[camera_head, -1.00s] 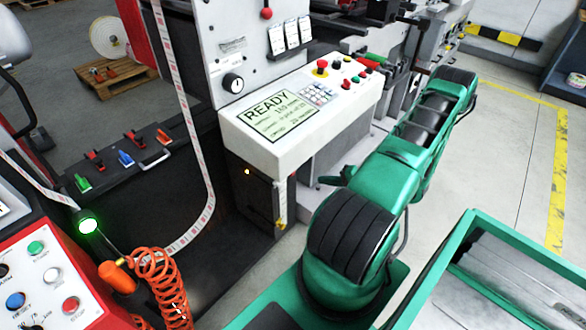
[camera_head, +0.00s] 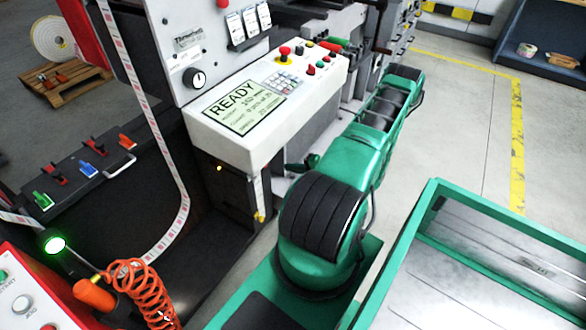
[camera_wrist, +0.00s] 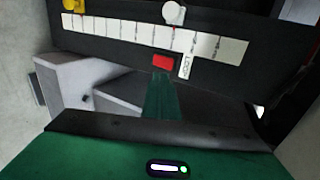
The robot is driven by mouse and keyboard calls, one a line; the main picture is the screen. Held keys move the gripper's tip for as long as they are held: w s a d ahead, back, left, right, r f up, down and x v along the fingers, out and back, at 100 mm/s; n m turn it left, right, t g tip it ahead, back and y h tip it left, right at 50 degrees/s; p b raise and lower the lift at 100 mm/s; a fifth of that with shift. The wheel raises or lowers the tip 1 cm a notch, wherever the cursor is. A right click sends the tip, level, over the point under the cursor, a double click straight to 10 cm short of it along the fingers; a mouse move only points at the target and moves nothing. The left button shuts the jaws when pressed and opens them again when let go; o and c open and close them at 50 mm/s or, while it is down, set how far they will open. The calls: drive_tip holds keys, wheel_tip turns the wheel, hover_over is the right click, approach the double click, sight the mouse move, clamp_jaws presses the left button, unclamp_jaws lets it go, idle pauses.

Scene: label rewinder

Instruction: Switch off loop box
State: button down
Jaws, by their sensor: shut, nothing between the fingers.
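A red switch (camera_wrist: 163,62) sits on a dark panel in the wrist view, beside a small white label (camera_wrist: 185,66) that seems to read LOOP. My gripper (camera_wrist: 161,82) shows as narrow green fingers, shut and empty, with the tips just below the red switch in the picture. I cannot tell whether they touch it. In the head view, a dark box (camera_head: 226,187) with an amber light stands under the READY console; it seems to be the loop box. The red switch and my gripper cannot be made out in the head view.
A white scale strip (camera_wrist: 155,36) and a pale round knob (camera_wrist: 173,12) are on the same dark panel. The READY console (camera_head: 262,102) overhangs the dark box. An orange coiled hose (camera_head: 140,285) is at lower left. Grey floor is open at the right.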

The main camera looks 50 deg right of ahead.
drive_tip(key=w+r+x, duration=0.1)
drive_tip(key=r+x, duration=0.1)
drive_tip(key=x, duration=0.7)
drive_tip(key=shift+w+a+g, duration=0.1)
drive_tip(key=shift+w+g, duration=0.15)
drive_tip(key=shift+g, duration=0.15)
drive_tip(key=shift+r, duration=0.2)
drive_tip(key=shift+r, duration=0.65)
